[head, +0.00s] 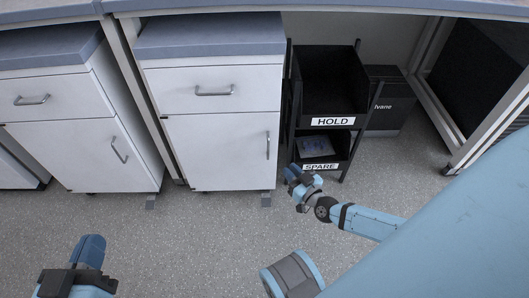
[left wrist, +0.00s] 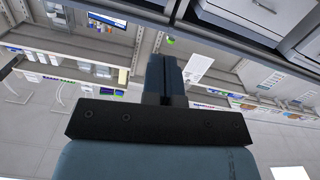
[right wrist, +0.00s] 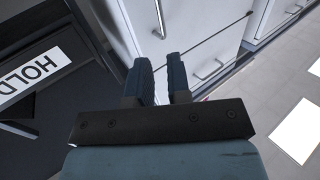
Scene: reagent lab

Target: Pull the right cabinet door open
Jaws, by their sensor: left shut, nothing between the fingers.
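The right cabinet (head: 221,134) is white with a grey-blue top, a drawer above and a door (head: 220,160) below. The door is shut. Its upright handle (head: 267,145) is near the door's right edge. My right gripper (head: 292,174) is below and right of that handle in the head view, apart from it. In the right wrist view its two fingers (right wrist: 160,77) are apart with nothing held between them. White panels with handles show beyond them. My left gripper (head: 90,251) is over the floor at the lower left, far from the cabinet. Its fingers (left wrist: 165,78) are together and empty.
A black rack (head: 287,110) with bins marked HOLD and SPARE stands just right of the cabinet, close to my right gripper. A dark box (head: 388,108) stands behind it. Another white cabinet (head: 75,125) is at the left. The speckled floor (head: 190,235) in front is clear.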

